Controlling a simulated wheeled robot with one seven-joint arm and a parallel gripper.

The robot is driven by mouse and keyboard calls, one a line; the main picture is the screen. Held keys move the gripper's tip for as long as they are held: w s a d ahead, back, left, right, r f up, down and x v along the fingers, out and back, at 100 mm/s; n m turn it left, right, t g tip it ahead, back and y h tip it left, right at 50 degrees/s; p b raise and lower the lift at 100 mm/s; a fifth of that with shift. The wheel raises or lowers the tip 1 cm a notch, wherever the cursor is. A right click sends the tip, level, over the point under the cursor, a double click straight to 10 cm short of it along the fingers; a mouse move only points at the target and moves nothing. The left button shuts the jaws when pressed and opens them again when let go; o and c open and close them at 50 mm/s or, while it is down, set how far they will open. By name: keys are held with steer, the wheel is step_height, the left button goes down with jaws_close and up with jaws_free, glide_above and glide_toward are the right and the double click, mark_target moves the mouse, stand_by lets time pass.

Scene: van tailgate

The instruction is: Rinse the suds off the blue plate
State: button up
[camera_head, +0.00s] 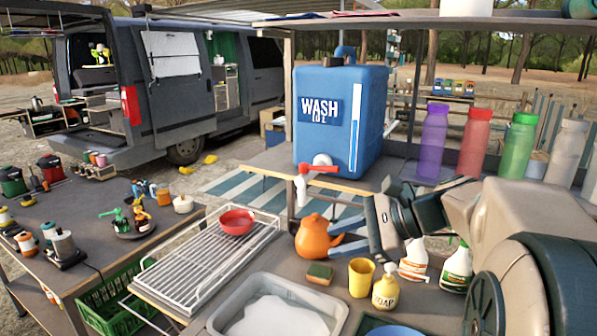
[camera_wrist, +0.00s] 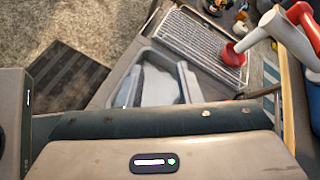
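A blue plate (camera_head: 395,331) shows only partly at the bottom edge of the head view, right of the wash basin; most of it is cut off, so I cannot tell whether suds are on it. The blue wash tank (camera_head: 372,105) stands on the shelf. Its white tap with a red lever (camera_head: 318,168) hangs over the shelf edge, and the tap also shows in the wrist view (camera_wrist: 285,38). My gripper (camera_head: 336,236) is open and empty, its two fingers pointing left, below and right of the tap, near the orange teapot. The fingers do not show in the wrist view.
The grey basin (camera_head: 218,322) holds white suds (camera_head: 278,316). A wire rack (camera_head: 180,272) bears a red bowl (camera_head: 237,221). The orange teapot (camera_head: 314,238), sponge (camera_head: 319,274), yellow cup (camera_head: 361,277), soap bottle (camera_head: 386,290) and spray bottles (camera_head: 457,268) crowd the counter.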

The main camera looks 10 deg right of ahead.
mark_target(324, 167)
steer(key=w+d+r+m+t+y, duration=0.4)
steer(key=w+d+r+m+t, duration=0.1)
steer(key=d+r, duration=0.45)
steer(key=shift+m, duration=0.3)
steer(key=x, duration=0.4)
steer(key=p+x, duration=0.1)
steer(key=x, duration=0.3)
steer(key=f+x, duration=0.1)
steer(key=x, duration=0.4)
steer(key=shift+w+d+p, duration=0.15)
steer(key=shift+w+p, duration=0.15)
steer(key=shift+w, duration=0.1)
jaws_close()
